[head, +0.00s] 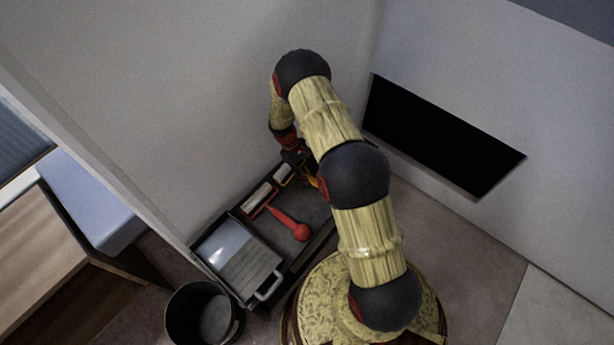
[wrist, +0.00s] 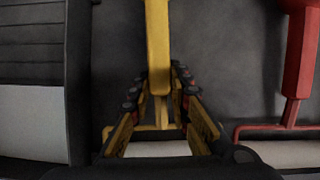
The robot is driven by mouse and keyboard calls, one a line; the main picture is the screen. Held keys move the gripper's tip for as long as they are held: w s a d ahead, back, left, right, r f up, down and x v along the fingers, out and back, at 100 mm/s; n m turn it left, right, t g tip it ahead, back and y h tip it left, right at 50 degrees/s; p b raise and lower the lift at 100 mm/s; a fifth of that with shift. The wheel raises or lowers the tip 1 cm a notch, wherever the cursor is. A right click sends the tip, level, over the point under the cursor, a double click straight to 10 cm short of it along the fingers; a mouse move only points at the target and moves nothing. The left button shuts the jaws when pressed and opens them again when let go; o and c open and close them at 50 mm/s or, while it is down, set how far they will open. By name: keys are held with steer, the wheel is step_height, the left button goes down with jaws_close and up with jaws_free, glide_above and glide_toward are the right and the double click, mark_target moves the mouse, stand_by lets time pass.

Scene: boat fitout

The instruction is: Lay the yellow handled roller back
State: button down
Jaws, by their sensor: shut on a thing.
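The yellow handled roller shows in the wrist view with its yellow handle (wrist: 158,45) running up the middle. Its yellow frame and pale sleeve (wrist: 155,149) are lower down. My gripper (wrist: 158,98) is shut on the handle. In the head view my gripper (head: 298,160) is at the far end of the dark tray (head: 314,208), mostly hidden by my arm. A bit of yellow (head: 311,181) and a pale sleeve (head: 284,173) show beside it. I cannot tell whether the roller touches the tray floor.
A red handled roller (head: 290,222) lies in the tray beside the yellow one. A paint pan (head: 240,262) with a handle is at the near end, with a black bucket (head: 203,314) by it. Walls stand close behind; one has a black opening (head: 435,135).

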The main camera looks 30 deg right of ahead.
steer(key=c, duration=1.6)
jaws_free()
steer(key=shift+r, duration=0.1)
step_height(320, 180, up, 10)
steer(key=shift+f, duration=0.1)
steer(key=s+a+r+m+t, duration=0.1)
steer(key=s+a+r+t, duration=0.2)
steer(key=s+r, duration=0.5)
steer(key=s+a+r+m+t+y+p, duration=0.1)
steer(key=s+r, duration=0.7)
steer(key=r, duration=1.4)
steer(key=s+a+r+m+t+y+p, duration=0.1)
steer(key=s+a+r+m+t, duration=0.2)
steer(key=r, duration=1.2)
steer(key=shift+s+a+r+t, duration=0.15)
steer(key=shift+s+a+t, duration=0.6)
steer(key=shift+s+a, duration=0.5)
steer(key=shift+s+a+r+t, duration=0.1)
steer(key=shift+s+a+t, duration=0.65)
steer(key=shift+s+a, duration=0.5)
